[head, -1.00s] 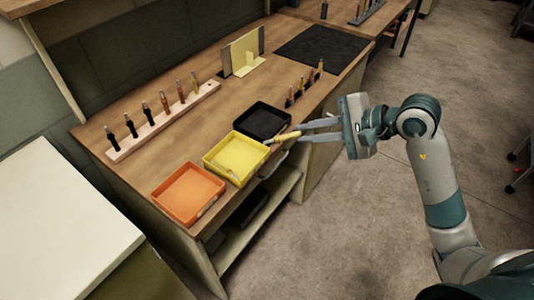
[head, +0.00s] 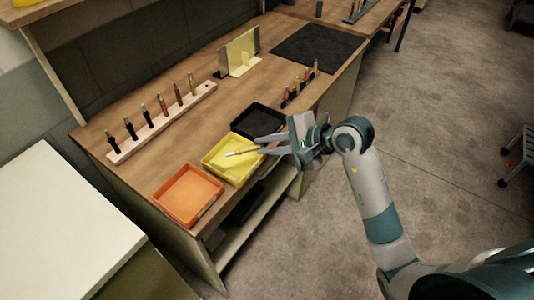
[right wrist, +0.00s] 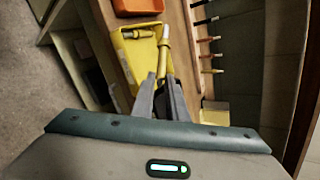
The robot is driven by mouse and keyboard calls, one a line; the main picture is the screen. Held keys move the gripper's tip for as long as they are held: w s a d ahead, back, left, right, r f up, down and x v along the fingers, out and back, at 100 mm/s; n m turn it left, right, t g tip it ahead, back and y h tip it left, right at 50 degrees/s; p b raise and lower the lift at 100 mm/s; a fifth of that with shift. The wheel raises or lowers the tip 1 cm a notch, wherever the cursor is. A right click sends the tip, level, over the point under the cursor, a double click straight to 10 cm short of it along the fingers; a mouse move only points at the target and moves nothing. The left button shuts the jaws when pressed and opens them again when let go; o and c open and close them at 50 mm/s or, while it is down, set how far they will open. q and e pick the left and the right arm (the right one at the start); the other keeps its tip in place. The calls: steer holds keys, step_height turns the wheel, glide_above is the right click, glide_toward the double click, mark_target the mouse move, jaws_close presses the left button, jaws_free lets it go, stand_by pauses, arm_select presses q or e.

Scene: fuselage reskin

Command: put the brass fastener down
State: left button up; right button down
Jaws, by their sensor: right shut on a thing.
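My right gripper (head: 264,145) is shut on the brass fastener (head: 243,152), a slim rod with a pale shaft and a yellowish end. The gripper holds it over the yellow tray (head: 219,174), reaching in from the right. In the right wrist view the fastener (right wrist: 164,47) points away from the fingertips (right wrist: 162,80) above the yellow tray (right wrist: 127,70). Another small rod-shaped piece (right wrist: 137,33) lies in that tray. I cannot tell whether the held fastener touches the tray. My left gripper is in neither view.
An orange tray (head: 188,194) stands to the left of the yellow one, a black tray (head: 262,111) to the right. A rack (head: 166,125) with several upright tools, a pale yellow stand (head: 240,70) and a dark mat (head: 318,47) are on the bench. Bare wood lies between rack and trays.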

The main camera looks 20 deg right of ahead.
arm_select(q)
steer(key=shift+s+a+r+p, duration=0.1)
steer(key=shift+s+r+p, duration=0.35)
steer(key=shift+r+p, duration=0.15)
arm_select(e)
step_height(320, 180, down, 4)
steer(key=shift+r, duration=0.1)
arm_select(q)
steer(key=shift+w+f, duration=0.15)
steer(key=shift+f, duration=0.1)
arm_select(e)
steer(key=shift+f, duration=0.25)
arm_select(q)
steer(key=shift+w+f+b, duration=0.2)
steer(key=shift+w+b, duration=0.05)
steer(key=shift+b, duration=0.2)
arm_select(e)
steer(key=shift+f, duration=0.25)
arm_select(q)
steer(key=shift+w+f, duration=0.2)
arm_select(e)
steer(key=shift+f, duration=0.2)
steer(key=c, duration=1.8)
jaws_free()
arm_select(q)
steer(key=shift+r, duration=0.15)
arm_select(e)
steer(key=shift+o, duration=0.2)
steer(key=shift+r, duration=0.15)
